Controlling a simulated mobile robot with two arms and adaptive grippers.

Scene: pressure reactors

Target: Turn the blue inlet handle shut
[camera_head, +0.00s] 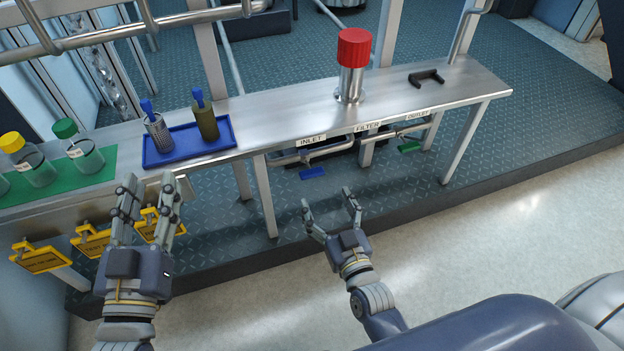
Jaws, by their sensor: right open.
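The blue inlet handle (312,173) sits on the pipe below the front edge of the steel bench, under the INLET label (312,139). My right gripper (327,199) is open and empty, in front of and slightly below the handle in the picture, apart from it. My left gripper (150,186) is at the left by the bench's front edge, its fingers apart with nothing visible between them. It partly covers the yellow tags there.
The steel bench (290,105) carries a red-capped filter housing (353,60), a black bracket (426,77), a blue tray (160,158) with two brushes, and capped bottles on a green mat (98,167). A green outlet handle (409,147) is right of the inlet. Bench legs flank the pipes.

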